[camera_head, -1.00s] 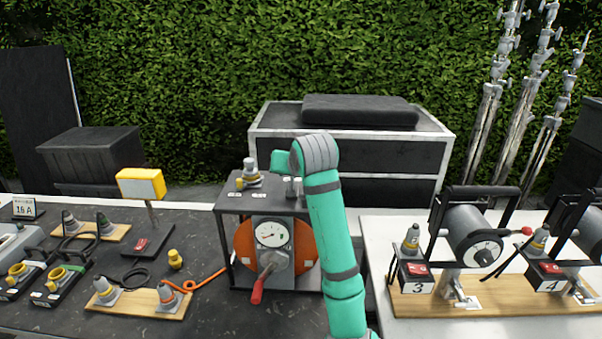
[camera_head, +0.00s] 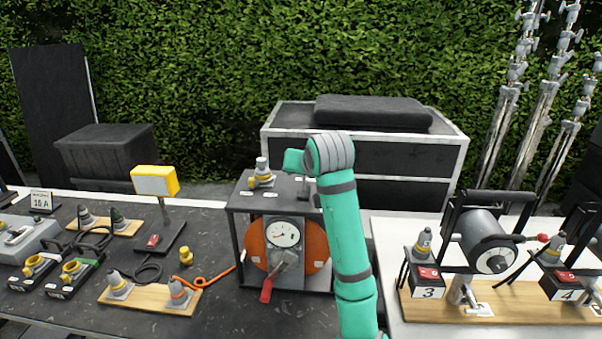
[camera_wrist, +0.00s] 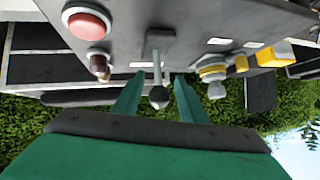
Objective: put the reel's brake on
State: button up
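The reel (camera_head: 254,244) is an orange drum in a black frame, with a round gauge (camera_head: 282,234) and a red-handled crank (camera_head: 267,290) on its front. On its top panel (camera_head: 238,202) a small lever (camera_head: 304,186) stands partly behind my arm. In the head view my arm hides the fingers. No label naming the brake is readable.
A yellow-ringed connector (camera_head: 262,174) stands on the panel's left; it also shows in the wrist view (camera_wrist: 212,70). A red button (camera_wrist: 88,20) is near the lever. Plugs and a yellow lamp (camera_head: 155,181) are at left.

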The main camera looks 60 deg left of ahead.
jog(key=v, duration=0.9)
jog(key=shift+d+r, duration=0.1)
jog(key=shift+d, duration=0.05)
